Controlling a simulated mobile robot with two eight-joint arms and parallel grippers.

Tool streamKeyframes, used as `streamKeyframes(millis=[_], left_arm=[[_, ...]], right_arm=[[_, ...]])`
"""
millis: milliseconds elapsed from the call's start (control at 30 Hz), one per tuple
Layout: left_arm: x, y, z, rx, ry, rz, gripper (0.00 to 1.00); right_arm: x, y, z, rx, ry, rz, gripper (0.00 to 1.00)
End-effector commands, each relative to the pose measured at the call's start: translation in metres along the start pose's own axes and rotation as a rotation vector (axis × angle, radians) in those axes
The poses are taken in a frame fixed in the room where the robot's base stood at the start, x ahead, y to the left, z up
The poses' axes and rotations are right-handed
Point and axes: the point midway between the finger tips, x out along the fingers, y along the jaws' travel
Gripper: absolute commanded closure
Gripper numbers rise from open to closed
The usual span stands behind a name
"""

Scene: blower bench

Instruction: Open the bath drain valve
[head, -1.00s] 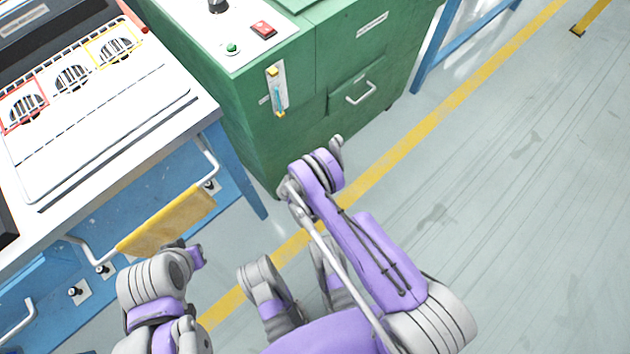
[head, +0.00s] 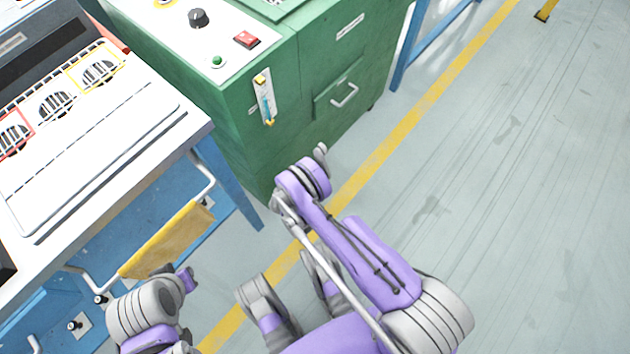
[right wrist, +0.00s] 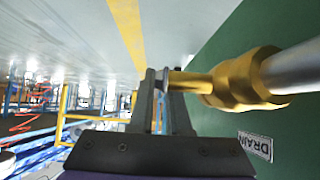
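The brass drain valve (right wrist: 243,80) shows in the right wrist view on a grey pipe (right wrist: 300,68), beside a green panel (right wrist: 225,150) with a "DRAIN" label (right wrist: 255,145). Its narrow brass stem points left, ending at a small grey piece by the fingertips. My right gripper (right wrist: 160,90) is at this stem end, its fingers a small gap apart. I cannot tell whether they press on the grey piece. In the head view the valve and both grippers are not visible; only parts of my arms show.
The green cabinet (head: 250,150) has a knob, buttons, a level gauge (head: 265,102) and a drawer handle (head: 345,95). A blue-legged bench (head: 110,170) with a yellow cloth (head: 170,240) on its rail stands left. Open floor (head: 520,200) lies right, with a yellow line (head: 400,130).

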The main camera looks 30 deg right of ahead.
Motion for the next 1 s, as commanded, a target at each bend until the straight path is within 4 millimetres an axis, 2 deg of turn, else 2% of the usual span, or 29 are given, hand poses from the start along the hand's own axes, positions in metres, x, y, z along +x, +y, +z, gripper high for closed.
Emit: streamKeyframes(millis=[367,467,800,1000], left_arm=[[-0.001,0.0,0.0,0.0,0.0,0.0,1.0],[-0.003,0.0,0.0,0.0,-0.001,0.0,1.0],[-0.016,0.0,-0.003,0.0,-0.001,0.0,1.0],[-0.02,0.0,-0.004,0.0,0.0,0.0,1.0]], right_arm=[[-0.003,0.0,0.001,0.0,-0.002,-0.001,0.78],[-0.014,-0.001,0.001,-0.002,-0.002,-0.001,0.78],[-0.082,0.0,-0.001,-0.002,-0.001,-0.002,0.78],[-0.104,0.0,-0.001,0.0,-0.001,-0.001,0.78]])
